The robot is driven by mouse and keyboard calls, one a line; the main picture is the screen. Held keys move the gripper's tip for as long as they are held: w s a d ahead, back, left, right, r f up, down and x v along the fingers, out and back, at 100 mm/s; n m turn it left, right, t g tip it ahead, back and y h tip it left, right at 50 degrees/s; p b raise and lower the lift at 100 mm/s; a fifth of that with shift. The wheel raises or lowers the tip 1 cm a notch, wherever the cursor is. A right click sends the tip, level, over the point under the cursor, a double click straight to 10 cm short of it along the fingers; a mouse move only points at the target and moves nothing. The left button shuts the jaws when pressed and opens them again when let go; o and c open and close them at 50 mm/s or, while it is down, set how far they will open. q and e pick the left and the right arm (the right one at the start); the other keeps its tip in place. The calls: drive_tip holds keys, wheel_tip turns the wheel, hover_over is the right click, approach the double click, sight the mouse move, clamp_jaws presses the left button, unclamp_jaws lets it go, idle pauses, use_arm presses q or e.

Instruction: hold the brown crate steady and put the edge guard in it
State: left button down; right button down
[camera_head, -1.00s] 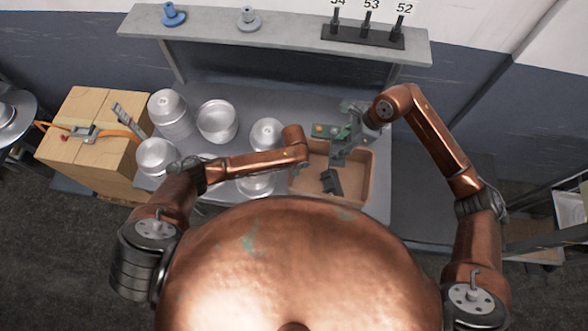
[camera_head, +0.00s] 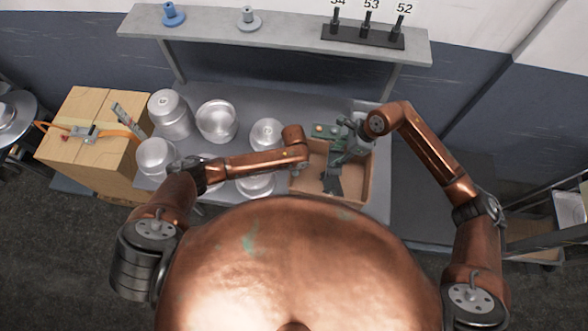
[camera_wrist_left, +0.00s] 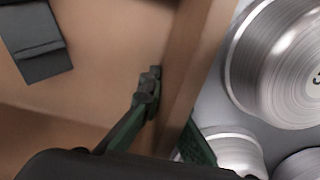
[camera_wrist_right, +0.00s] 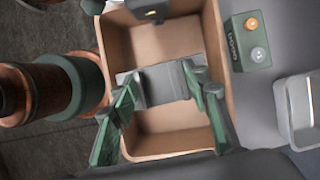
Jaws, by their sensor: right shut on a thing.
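The brown crate (camera_head: 358,182) stands on the grey table, open side up. My left gripper (camera_wrist_left: 170,110) is at its left wall, one finger inside and one outside, shut on the wall; in the head view my arm hides most of it. My right gripper (camera_wrist_right: 162,95) is shut on the edge guard (camera_wrist_right: 160,82), a dark grey angled piece, over the inside of the crate. The edge guard also shows in the head view (camera_head: 331,181) and in the left wrist view (camera_wrist_left: 35,42). I cannot tell whether it touches the crate floor.
A green button box (camera_head: 325,130) stands just behind the crate, with a grey bin (camera_wrist_right: 300,110) to its right. Several metal pots (camera_head: 217,121) crowd the table left of the crate. A shelf (camera_head: 290,38) spans the back. Cardboard boxes (camera_head: 90,140) stand at the left.

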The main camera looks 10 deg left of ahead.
wheel_tip(320, 180, down, 6)
idle(0.8)
drive_tip(key=c, duration=1)
unclamp_jaws()
drive_tip(key=v, duration=1.2)
use_arm(q)
drive_tip(key=c, duration=2.1)
unclamp_jaws()
